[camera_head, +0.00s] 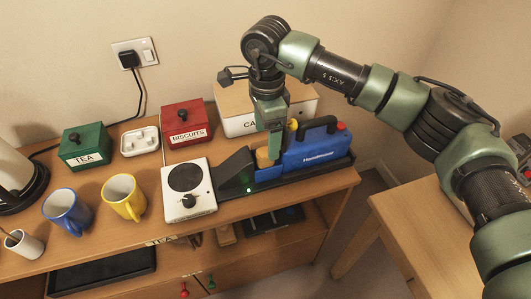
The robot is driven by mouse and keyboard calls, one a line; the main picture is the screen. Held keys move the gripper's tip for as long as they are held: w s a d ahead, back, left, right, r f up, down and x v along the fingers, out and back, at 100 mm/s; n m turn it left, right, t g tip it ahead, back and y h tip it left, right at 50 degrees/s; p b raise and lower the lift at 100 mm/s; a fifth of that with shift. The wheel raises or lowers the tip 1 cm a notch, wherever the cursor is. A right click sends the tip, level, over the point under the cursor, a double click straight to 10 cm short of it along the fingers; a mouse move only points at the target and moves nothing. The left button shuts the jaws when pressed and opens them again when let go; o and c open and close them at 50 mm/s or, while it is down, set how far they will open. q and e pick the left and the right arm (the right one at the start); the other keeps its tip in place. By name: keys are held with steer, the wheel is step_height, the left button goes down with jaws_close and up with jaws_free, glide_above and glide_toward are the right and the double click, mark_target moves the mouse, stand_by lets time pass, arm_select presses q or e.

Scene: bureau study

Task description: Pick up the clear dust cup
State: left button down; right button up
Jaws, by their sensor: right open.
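A blue handheld vacuum (312,152) with a black handle and a red button lies in a black tray-like base (330,170) at the right end of the cabinet top. Between its black nozzle (237,172) and blue body is a tan part (263,158), which appears to be the dust cup; its clear wall is hard to make out. My right gripper (273,152) points down at this part, its fingers open and partly covering it. I cannot tell whether they touch it. My left gripper is not in view.
A white hot plate (189,198), yellow mug (123,198) and blue mug (67,211) stand left of the vacuum. The red biscuits box (186,123), green tea box (85,146) and a white lidded box (240,124) stand behind. A wooden table (420,235) is at right.

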step_height(320, 180, down, 3)
steer(key=shift+r+p, duration=0.1)
steer(key=shift+p, duration=0.45)
step_height(320, 180, down, 2)
steer(key=shift+f, duration=0.1)
steer(key=c, duration=1.4)
steer(key=shift+c, duration=0.2)
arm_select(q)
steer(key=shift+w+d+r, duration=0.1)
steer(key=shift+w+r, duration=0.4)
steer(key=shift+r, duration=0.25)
arm_select(e)
steer(key=shift+w+r, duration=0.1)
steer(key=shift+r, duration=0.1)
